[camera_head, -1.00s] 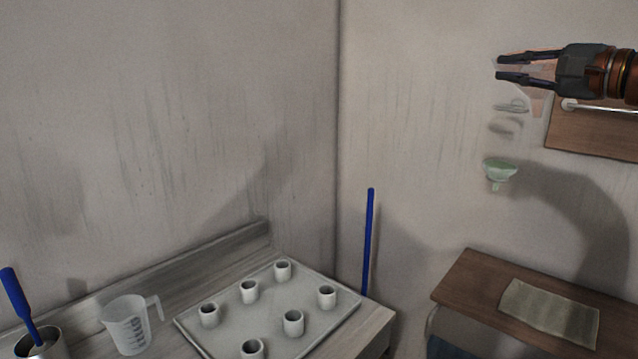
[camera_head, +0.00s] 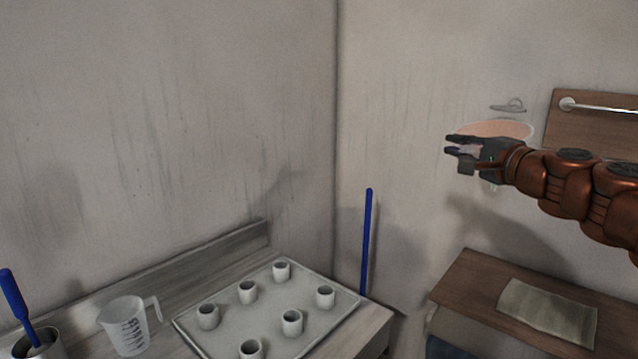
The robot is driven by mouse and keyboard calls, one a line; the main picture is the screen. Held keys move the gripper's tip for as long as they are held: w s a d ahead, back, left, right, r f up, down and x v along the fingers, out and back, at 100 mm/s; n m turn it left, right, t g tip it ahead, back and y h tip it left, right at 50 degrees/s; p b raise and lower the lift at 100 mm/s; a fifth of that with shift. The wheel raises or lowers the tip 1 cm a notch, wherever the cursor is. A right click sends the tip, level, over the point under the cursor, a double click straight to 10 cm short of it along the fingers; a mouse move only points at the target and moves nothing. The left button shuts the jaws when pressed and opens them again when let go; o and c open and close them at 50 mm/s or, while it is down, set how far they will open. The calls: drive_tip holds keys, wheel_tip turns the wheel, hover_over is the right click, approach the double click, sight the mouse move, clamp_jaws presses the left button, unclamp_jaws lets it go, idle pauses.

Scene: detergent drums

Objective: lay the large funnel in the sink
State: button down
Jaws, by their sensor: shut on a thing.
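The large funnel (camera_head: 505,130) is pinkish and see-through, with a wide oval rim. It is in the air at the right, in front of the wall. My gripper (camera_head: 450,145) is shut on the large funnel and points left. The gripper and wrist cover much of the funnel's lower part. I cannot make out a sink in this view.
An empty wall hook (camera_head: 510,105) is above the funnel. A wooden board with a rail (camera_head: 600,107) is at right. Below is a brown table (camera_head: 468,272) with a cloth (camera_head: 548,312). A tray (camera_head: 272,322) of cups, a measuring jug (camera_head: 125,325) and a blue pole (camera_head: 367,240) stand left.

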drive_tip(key=w+a+f+m+h, duration=0.1)
drive_tip(key=w+f, duration=0.3)
drive_tip(key=f, duration=0.4)
drive_tip(key=w+a+f+m+h, duration=0.1)
drive_tip(key=w+a+f+h, duration=0.2)
drive_tip(key=f, duration=0.6)
drive_tip(key=w+a+f+m+t+h, duration=0.1)
drive_tip(key=w+a+f+m+h, duration=0.1)
drive_tip(key=w+a+f, duration=0.2)
wheel_tip(320, 180, down, 5)
drive_tip(key=w, duration=0.3)
drive_tip(key=shift+a, duration=0.15)
drive_tip(key=shift+f, duration=0.15)
